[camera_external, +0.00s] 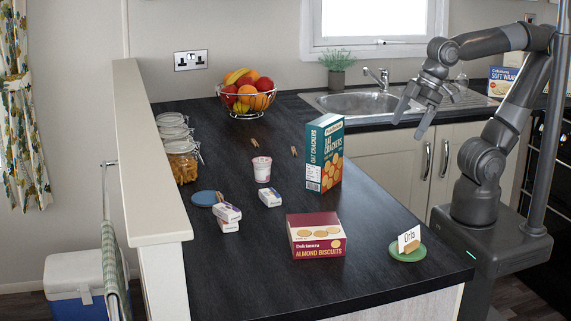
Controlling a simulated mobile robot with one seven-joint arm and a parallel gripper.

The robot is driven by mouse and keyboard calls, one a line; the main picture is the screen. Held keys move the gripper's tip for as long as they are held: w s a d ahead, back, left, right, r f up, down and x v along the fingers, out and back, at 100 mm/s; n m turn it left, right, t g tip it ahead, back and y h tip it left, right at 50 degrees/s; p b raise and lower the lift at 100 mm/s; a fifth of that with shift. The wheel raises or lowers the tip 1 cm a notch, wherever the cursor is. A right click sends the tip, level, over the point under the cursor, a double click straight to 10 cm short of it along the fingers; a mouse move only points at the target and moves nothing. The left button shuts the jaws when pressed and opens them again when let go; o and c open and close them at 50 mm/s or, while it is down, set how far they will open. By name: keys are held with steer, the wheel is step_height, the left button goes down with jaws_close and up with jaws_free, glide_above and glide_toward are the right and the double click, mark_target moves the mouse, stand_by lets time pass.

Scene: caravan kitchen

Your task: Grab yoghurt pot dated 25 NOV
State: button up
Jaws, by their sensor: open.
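I see no second pot that I can make out clearly. My gripper (409,127) is open and empty. It hangs in the air at the right, in front of the sink, well apart from the pot and pointing downward.
The teal cracker box (324,155) stands right of the pot. Small white cartons (228,212) lie nearer, by a blue coaster (205,198). A fruit bowl (246,101) stands behind.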

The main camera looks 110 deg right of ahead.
steer(key=shift+s+a+f, duration=0.2)
steer(key=shift+s+f, duration=0.3)
steer(key=shift+s, duration=0.05)
steer(key=shift+s+a+f, duration=0.15)
steer(key=shift+s+f, duration=0.3)
steer(key=shift+s, duration=0.1)
steer(key=c, duration=0.5)
